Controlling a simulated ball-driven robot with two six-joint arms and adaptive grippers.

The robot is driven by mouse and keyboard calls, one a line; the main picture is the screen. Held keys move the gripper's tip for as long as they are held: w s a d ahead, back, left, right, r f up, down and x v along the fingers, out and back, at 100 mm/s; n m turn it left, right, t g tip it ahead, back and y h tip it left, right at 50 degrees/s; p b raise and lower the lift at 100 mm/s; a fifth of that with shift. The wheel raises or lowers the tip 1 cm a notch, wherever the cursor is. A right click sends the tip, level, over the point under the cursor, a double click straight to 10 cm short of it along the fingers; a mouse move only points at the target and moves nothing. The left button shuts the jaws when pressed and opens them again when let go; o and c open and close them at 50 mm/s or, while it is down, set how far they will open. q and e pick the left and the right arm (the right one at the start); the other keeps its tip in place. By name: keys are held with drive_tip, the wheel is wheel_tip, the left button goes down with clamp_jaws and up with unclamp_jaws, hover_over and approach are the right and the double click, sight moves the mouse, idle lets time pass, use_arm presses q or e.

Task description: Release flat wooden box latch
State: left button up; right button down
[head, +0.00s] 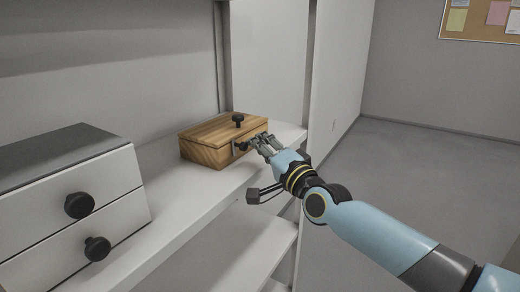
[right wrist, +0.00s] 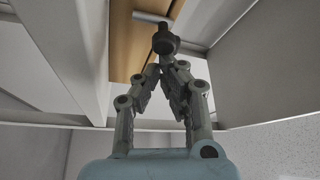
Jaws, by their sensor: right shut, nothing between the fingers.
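The flat wooden box (head: 208,144) sits on the white shelf, with a dark knob (head: 238,121) on its lid. A metal latch with a small dark knob (head: 243,146) is on its front face, partly hidden by my right gripper (head: 254,141). My right gripper is shut and empty, its fingertips close to the latch. In the right wrist view the fingertips (right wrist: 160,70) meet just below a dark round knob (right wrist: 165,42), with the wooden box (right wrist: 128,42) behind. I cannot tell whether they touch it. My left gripper is not in view.
A white drawer unit (head: 70,205) with a grey top and two dark knobs stands on the same shelf (head: 185,195) at the left. An upright white panel (head: 330,75) rises right of the box. A lower shelf (head: 240,260) lies below.

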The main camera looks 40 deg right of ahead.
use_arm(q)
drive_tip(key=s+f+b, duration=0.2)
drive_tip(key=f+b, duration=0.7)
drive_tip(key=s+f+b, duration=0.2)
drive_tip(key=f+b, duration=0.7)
use_arm(e)
drive_tip(key=a+n+y, duration=0.1)
drive_tip(key=n+y, duration=0.1)
drive_tip(key=n, duration=0.2)
drive_tip(key=s+a+n+t+y, duration=0.1)
drive_tip(key=n+y, duration=0.1)
drive_tip(key=n, duration=0.3)
drive_tip(key=a+n+t+y, duration=0.1)
drive_tip(key=n+y, duration=0.1)
drive_tip(key=n, duration=0.3)
drive_tip(key=shift+s+a+f+y, duration=0.2)
drive_tip(key=shift+f+y, duration=0.1)
drive_tip(key=shift+r+p, duration=0.6)
drive_tip(key=shift+r, duration=0.15)
wheel_tip(320, 180, up, 4)
drive_tip(key=p, duration=0.4)
use_arm(q)
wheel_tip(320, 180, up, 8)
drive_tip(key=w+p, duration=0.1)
drive_tip(key=p, duration=0.2)
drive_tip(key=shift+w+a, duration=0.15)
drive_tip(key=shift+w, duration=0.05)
use_arm(e)
drive_tip(key=d+f+v, duration=0.1)
drive_tip(key=v, duration=0.9)
